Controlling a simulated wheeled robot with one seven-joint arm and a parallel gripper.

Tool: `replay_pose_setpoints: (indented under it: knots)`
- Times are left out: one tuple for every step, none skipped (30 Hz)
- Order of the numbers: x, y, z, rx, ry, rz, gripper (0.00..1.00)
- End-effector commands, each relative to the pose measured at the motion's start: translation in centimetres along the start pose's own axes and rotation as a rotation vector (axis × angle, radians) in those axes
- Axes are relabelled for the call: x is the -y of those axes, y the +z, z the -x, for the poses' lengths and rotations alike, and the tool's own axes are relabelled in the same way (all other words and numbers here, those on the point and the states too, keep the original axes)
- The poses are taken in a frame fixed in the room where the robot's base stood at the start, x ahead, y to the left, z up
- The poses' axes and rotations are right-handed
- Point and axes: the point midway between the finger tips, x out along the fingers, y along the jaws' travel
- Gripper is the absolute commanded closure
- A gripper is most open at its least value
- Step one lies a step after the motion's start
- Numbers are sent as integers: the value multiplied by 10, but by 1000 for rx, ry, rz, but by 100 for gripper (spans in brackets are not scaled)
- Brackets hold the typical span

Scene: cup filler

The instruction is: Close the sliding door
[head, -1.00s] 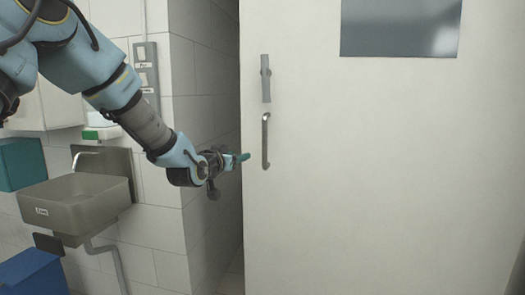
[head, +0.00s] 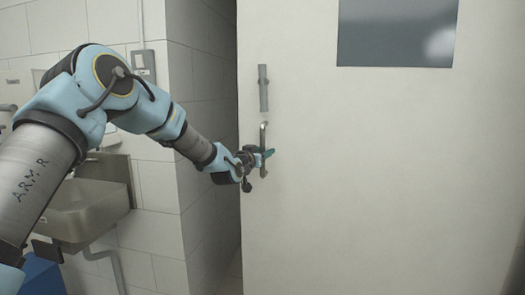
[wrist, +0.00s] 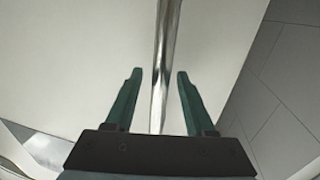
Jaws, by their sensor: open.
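The white sliding door (head: 370,180) fills the right side of the head view, with a dark gap along its left edge. A metal bar handle (head: 263,132) is mounted upright near that edge. My gripper (head: 268,154) is at the handle and covers part of it. In the wrist view the gripper (wrist: 158,85) is open, with one teal finger on each side of the handle (wrist: 163,55). The handle runs between the fingers with space on both sides. The wrist view does not clearly show whether anything touches.
A grey flat plate (head: 263,88) sits on the door above the handle, and a dark window (head: 398,32) is higher up. A tiled wall (head: 205,150) stands left of the gap. A sink (head: 88,205) and a blue bin (head: 42,274) are at the left, partly behind my arm.

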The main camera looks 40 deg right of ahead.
Motion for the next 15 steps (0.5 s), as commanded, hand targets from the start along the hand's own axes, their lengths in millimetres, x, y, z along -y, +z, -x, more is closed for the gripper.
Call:
replay_pose_setpoints:
  knots:
    - [0,0,-1,0,0,0,45]
    - [0,0,-1,0,0,0,45]
    - [0,0,-1,0,0,0,45]
    - [0,0,-1,0,0,0,45]
    - [0,0,-1,0,0,0,45]
    - [0,0,-1,0,0,0,45]
    - [0,0,-1,0,0,0,45]
    - [0,0,0,0,0,0,49]
    - [0,0,0,0,0,0,53]
    - [0,0,0,0,0,0,57]
    - [0,0,0,0,0,0,60]
    - [0,0,0,0,0,0,65]
    - [0,0,0,0,0,0,68]
    - [0,0,0,0,0,0,71]
    - [0,0,0,0,0,0,76]
